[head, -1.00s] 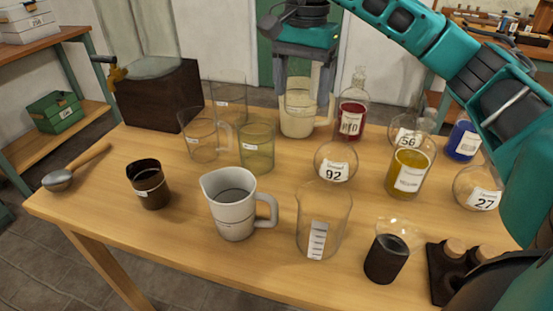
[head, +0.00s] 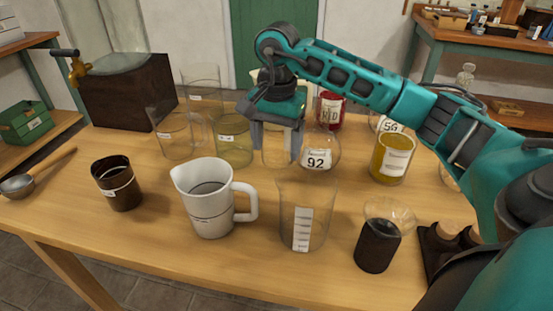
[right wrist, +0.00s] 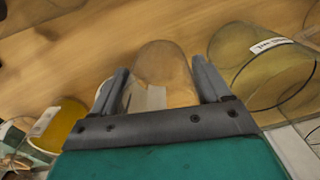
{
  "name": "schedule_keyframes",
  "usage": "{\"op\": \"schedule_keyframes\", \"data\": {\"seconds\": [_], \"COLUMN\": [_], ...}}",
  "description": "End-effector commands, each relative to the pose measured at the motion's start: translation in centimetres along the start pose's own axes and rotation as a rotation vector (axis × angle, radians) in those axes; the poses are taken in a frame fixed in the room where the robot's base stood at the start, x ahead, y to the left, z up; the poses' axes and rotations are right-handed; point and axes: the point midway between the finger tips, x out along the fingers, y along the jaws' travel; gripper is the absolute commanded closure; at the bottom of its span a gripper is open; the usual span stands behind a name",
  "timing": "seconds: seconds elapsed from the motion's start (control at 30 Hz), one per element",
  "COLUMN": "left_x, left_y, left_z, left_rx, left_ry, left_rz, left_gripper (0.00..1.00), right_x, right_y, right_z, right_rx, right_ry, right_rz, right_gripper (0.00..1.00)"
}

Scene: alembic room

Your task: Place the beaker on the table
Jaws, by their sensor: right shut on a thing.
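My right gripper (head: 277,148) is in the back middle of the table, pointing down. It is shut on a clear glass beaker (head: 275,152) with a pale patch on its front. In the right wrist view, the beaker (right wrist: 166,72) stands between the two fingers of the right gripper (right wrist: 160,88). The gripper hides its upper part in the head view. I cannot tell whether its base touches the wooden table (head: 160,235). My left gripper is not in view.
A white jug (head: 208,208) and a graduated glass beaker (head: 302,228) stand in front. A yellow-filled beaker (head: 391,160) is farther right.

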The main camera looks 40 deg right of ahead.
Motion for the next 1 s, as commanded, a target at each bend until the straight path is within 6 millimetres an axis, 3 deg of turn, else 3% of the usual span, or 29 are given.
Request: {"op": "schedule_keyframes", "data": {"seconds": [0.27, 0.67, 0.7, 0.9, 1.0], "left_x": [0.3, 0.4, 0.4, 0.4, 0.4], "left_y": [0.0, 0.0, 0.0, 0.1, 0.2], "left_z": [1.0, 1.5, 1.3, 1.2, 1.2], "left_rx": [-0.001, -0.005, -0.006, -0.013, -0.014], "left_ry": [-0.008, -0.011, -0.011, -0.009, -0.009], "left_rz": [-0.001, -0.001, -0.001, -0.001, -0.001], "left_gripper": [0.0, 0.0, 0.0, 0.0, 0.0], "right_x": [3.9, 4.5, 4.3, 4.3, 4.3], "right_y": [0.1, 0.0, 0.0, 0.1, 0.1], "right_z": [0.0, 0.0, 0.0, 0.0, 0.0], "right_rx": [0.0, 0.0, 0.0, 0.0, 0.0], "right_ry": [-0.002, 0.0, -0.001, -0.001, 0.0], "right_rz": [0.002, 0.0, -0.001, 0.0, 0.0], "right_gripper": [0.54, 0.54, 0.2, 0.0, 0.0]}}
